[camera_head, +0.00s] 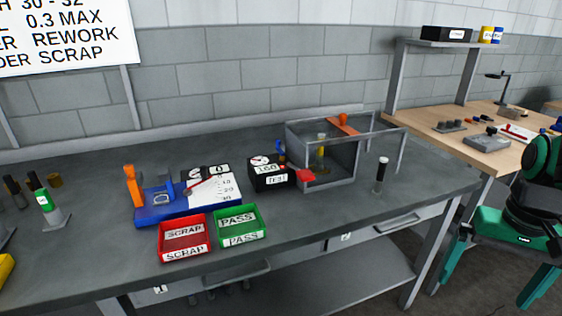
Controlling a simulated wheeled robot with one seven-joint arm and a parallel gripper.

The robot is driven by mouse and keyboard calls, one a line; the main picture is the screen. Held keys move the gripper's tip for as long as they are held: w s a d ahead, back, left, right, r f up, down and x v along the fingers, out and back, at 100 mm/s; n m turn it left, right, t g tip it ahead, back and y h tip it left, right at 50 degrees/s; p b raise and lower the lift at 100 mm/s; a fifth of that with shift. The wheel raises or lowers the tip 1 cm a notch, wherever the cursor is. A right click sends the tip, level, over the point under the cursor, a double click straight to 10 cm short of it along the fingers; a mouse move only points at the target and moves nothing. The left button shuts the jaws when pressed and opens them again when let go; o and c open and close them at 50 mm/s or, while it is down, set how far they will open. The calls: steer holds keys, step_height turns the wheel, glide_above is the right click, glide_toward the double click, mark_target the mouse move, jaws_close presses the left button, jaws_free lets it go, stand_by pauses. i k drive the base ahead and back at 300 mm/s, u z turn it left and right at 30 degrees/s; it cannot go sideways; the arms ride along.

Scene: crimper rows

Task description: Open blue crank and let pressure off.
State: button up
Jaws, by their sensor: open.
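A small blue crank (280,147) stands at the back of a black gauge box (267,174) on the grey bench, close to the left side of a clear-sided guard box (322,165). The gauge box has a round dial, a 160 readout and a TEST label. A red part (305,175) sits at its right side. I cannot read the dial needle or the crank's exact setting.
A blue fixture (160,208) with an orange lever stands left of the gauge box. Red SCRAP (184,252) and green PASS (239,240) trays lie in front. The bench's front right is clear.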

mark_target(279, 142)
steer(key=u, duration=0.1)
steer(key=i, duration=0.95)
steer(key=z, duration=0.05)
steer(key=k, duration=1.55)
steer(key=u, duration=0.5)
steer(key=i, duration=1)
steer(key=z, duration=0.05)
